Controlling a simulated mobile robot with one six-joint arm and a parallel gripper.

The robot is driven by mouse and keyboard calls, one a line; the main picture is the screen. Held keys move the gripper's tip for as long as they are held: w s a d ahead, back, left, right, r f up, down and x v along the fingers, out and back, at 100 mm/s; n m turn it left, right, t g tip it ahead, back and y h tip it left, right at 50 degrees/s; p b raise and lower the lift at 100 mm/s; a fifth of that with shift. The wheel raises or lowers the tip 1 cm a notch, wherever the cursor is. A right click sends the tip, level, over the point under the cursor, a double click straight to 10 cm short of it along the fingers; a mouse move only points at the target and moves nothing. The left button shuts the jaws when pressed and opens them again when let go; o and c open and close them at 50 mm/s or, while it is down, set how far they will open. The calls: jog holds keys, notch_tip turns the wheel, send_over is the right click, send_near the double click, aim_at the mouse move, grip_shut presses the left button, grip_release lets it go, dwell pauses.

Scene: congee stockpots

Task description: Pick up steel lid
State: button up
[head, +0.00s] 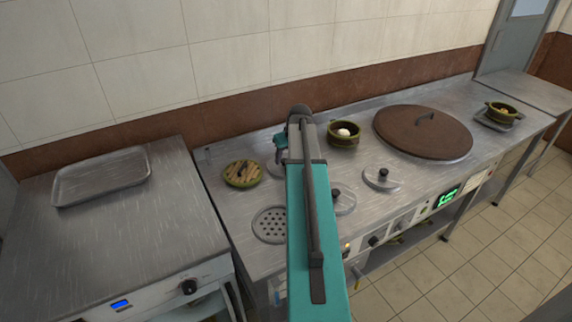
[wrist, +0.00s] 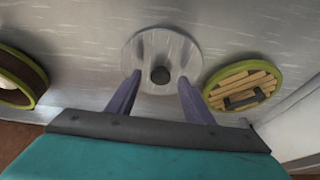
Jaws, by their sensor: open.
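A round steel lid (wrist: 150,50) with a dark knob (wrist: 160,75) lies flat on the steel counter in the wrist view. My gripper (wrist: 160,79) is open and empty, its two purple fingers on either side of the knob in the picture. I cannot tell how far above the lid the fingertips are. In the head view my arm hides most of this lid; a part of it (head: 272,169) shows left of the arm. Two similar steel lids also lie on the counter, one right of my arm (head: 382,181) and one partly behind it (head: 345,204).
A wooden-slatted lid with a green rim (head: 242,174) lies left of my arm, and a green pot (head: 343,140) stands right of it.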

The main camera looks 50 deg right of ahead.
jog(key=shift+x, duration=0.75)
jog(key=c, duration=1.1)
jog(key=shift+c, duration=0.2)
jog(key=shift+r, duration=0.1)
jog(key=shift+r, duration=0.75)
jog(key=shift+w+r+b, duration=0.1)
jog(key=shift+r+b, duration=0.2)
jog(key=shift+r, duration=0.55)
jog(key=s+d+b, duration=0.1)
jog(key=s+d, duration=0.2)
jog(key=s, duration=0.4)
jog(key=s+d+r+b, duration=0.1)
jog(key=s+d, duration=0.3)
jog(key=s, duration=0.3)
jog(key=shift+s+r, duration=0.25)
jog(key=shift+r, duration=0.1)
